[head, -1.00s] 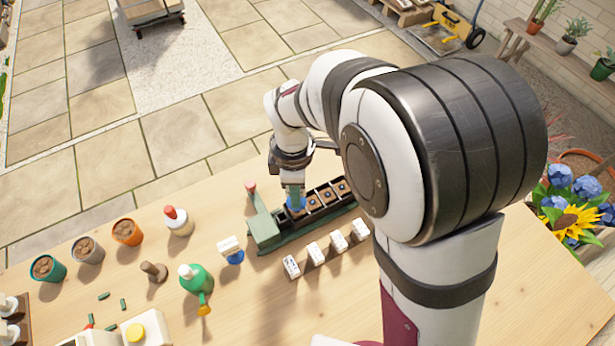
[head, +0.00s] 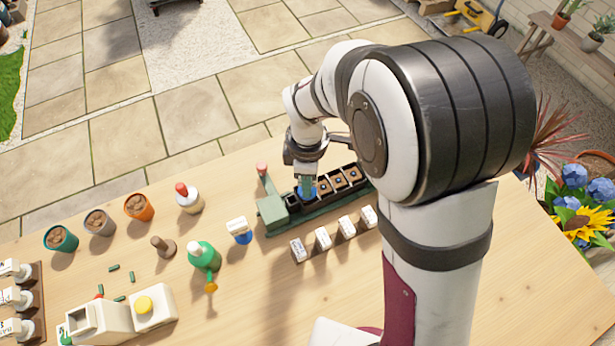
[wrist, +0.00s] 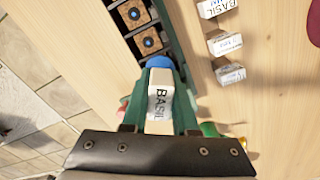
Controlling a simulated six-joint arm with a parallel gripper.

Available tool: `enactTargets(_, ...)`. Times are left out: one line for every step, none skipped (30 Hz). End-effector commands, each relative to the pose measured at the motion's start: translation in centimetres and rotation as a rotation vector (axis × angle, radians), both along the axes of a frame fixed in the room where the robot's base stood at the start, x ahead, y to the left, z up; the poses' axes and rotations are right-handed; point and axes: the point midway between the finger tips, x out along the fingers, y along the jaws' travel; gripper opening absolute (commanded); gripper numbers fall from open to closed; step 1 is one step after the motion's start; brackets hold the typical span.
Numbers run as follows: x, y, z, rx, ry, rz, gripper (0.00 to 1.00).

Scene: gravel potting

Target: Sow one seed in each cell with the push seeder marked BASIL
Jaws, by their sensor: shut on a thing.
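My gripper (head: 307,180) is shut on a white push seeder (wrist: 160,88) with a blue end (wrist: 159,62); its label reads BASIL in the wrist view. The blue end (head: 307,192) is over the left part of a dark green cell tray (head: 275,229). It hides what is under it, and I cannot tell whether it touches. A second white seeder with a blue base (head: 240,230) stands upright left of the tray.
Several white labelled blocks (head: 322,238) stand in a row in front of the tray. The front right tabletop is clear.

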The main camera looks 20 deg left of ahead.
Motion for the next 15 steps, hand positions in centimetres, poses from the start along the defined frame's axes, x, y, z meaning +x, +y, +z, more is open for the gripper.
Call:
enactTargets(-0.01,0.0,-0.08,0.0,0.0,0.0,0.0)
enactTargets(-0.01,0.0,-0.13,0.0,0.0,0.0,0.0)
enactTargets(-0.01,0.0,-0.19,0.0,0.0,0.0,0.0)
enactTargets(0.0,0.0,-0.23,0.0,0.0,0.0,0.0)
enactTargets(0.0,0.0,-0.28,0.0,0.0,0.0,0.0)
enactTargets(0.0,0.0,-0.33,0.0,0.0,0.0,0.0)
enactTargets(0.01,0.0,-0.38,0.0,0.0,0.0,0.0)
enactTargets(0.01,0.0,-0.42,0.0,-0.001,0.0,0.0)
enactTargets(0.02,0.01,-0.48,0.0,-0.001,0.001,0.0)
enactTargets(0.02,0.01,-0.52,0.0,-0.001,0.0,0.0)
enactTargets(0.02,0.01,-0.57,0.0,-0.001,0.0,0.0)
enactTargets(0.02,0.01,-0.63,0.0,-0.001,0.0,0.0)
enactTargets(0.01,0.0,-0.67,0.0,-0.001,0.0,0.0)
enactTargets(0.01,0.0,-0.71,0.0,-0.001,0.0,0.0)
enactTargets(0.01,0.0,-0.78,0.0,0.0,0.0,0.0)
